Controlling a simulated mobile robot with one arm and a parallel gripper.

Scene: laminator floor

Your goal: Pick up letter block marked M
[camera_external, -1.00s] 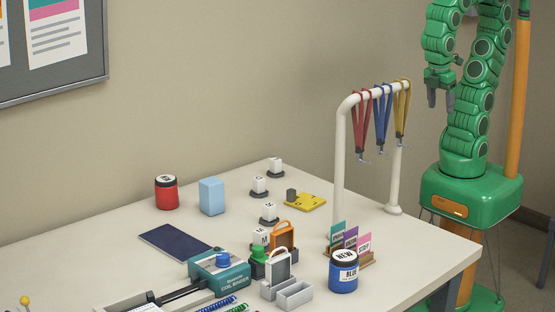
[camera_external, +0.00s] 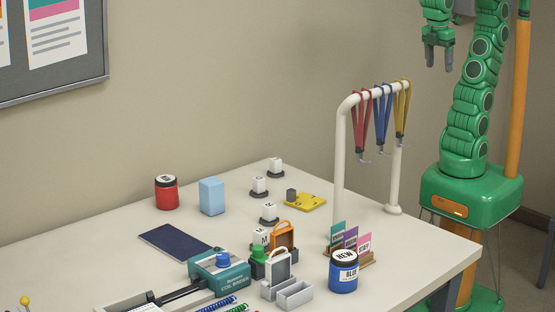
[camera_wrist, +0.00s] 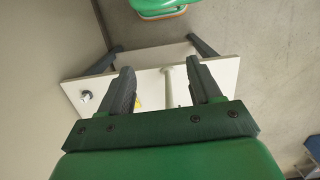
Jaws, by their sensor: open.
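The white letter block that appears marked M (camera_external: 260,235) stands on the table behind the green and orange items, partly hidden by them. Similar white blocks on dark round bases stand behind it: one nearer (camera_external: 269,211), one in the middle (camera_external: 259,185) and one at the back (camera_external: 275,164); their letters are too small to read surely. My gripper (camera_external: 438,64) is open and empty, high above and right of the table, far from the blocks. In the wrist view, my gripper (camera_wrist: 163,78) points at the table, where a small block on a dark base (camera_wrist: 86,96) shows at the left.
A white rack (camera_external: 340,165) with red, blue and yellow lanyards stands between my gripper and the blocks. A blue jar (camera_external: 343,271), card holder (camera_external: 366,258), orange tag holder (camera_external: 281,235) and coil binder (camera_external: 217,272) crowd the front. A yellow piece (camera_external: 305,201) lies near the blocks.

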